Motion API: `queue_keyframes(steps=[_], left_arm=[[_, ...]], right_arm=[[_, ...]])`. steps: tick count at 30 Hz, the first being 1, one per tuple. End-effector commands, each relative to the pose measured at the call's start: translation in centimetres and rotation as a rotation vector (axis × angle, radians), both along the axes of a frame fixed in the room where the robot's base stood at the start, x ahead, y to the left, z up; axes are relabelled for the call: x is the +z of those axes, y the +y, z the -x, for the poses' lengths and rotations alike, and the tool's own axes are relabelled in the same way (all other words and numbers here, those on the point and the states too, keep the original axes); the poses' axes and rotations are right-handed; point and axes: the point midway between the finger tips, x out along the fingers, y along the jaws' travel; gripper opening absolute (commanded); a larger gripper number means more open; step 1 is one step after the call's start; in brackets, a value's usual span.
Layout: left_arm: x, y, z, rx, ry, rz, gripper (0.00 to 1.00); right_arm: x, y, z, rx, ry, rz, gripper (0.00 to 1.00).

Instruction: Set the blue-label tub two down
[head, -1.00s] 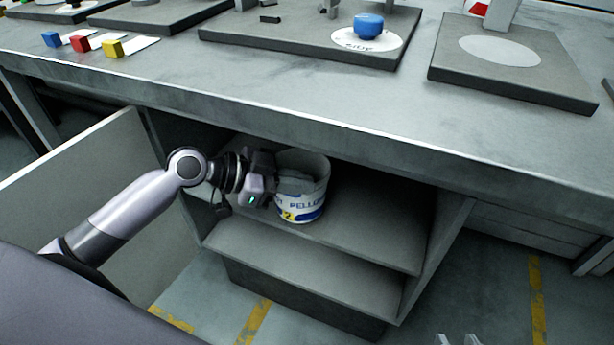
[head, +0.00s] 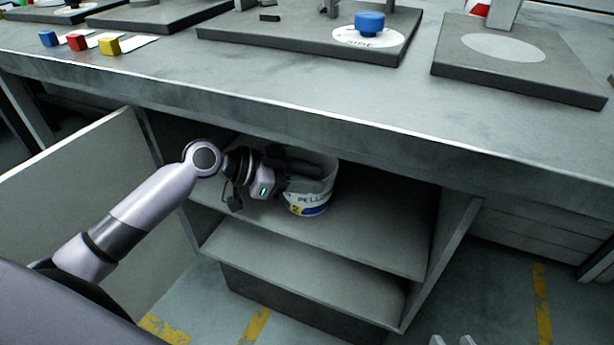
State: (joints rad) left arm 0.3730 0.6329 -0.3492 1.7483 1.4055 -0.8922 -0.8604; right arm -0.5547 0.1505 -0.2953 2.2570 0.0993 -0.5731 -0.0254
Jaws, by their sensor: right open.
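The white tub (head: 313,198) has blue lettering, a blue band and a yellow patch with a 2. It is inside the open cabinet under the bench, over the upper shelf (head: 375,235). Whether its base touches the shelf is hard to tell. My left gripper (head: 307,172) reaches in from the left, its dark fingers at the tub's rim and covering part of it. It looks shut on the tub's wall. My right gripper (head: 453,340) shows only its pale fingertips at the bottom edge, open and empty, in front of the cabinet.
The bench top (head: 300,95) overhangs the cabinet. An open door (head: 75,185) stands on the left, a side wall (head: 450,235) on the right. A lower shelf (head: 310,275) lies below. Blue, red and yellow blocks (head: 78,42) and a board with a blue knob (head: 369,22) are on top.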

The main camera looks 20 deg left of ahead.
Motion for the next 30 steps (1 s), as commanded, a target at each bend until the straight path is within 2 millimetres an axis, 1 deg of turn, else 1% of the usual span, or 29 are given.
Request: queue_keyframes(steps=[4,7,11,15,21,30], left_arm=[[0.0,0.0,0.0,0.000,0.000,0.000,0.32],[0.2,0.5,0.3,0.001,0.000,-0.001,0.32],[1.0,1.9,1.3,0.001,0.000,-0.003,0.32],[2.0,3.7,2.6,0.000,0.001,-0.004,0.32],[2.9,5.3,3.7,0.000,0.001,-0.001,0.32],[3.1,5.6,4.0,-0.001,-0.001,0.000,0.32]], right_arm=[[-0.1,0.0,0.0,0.000,0.001,0.002,0.43],[0.0,-0.1,0.0,-0.001,0.002,0.005,0.43],[0.2,-0.3,0.1,-0.004,0.000,0.017,0.43],[0.2,-0.6,0.2,-0.008,0.000,0.032,0.43],[0.0,-0.9,0.5,-0.010,0.005,0.050,0.43],[-0.2,-0.9,0.6,-0.010,0.009,0.055,0.43]])
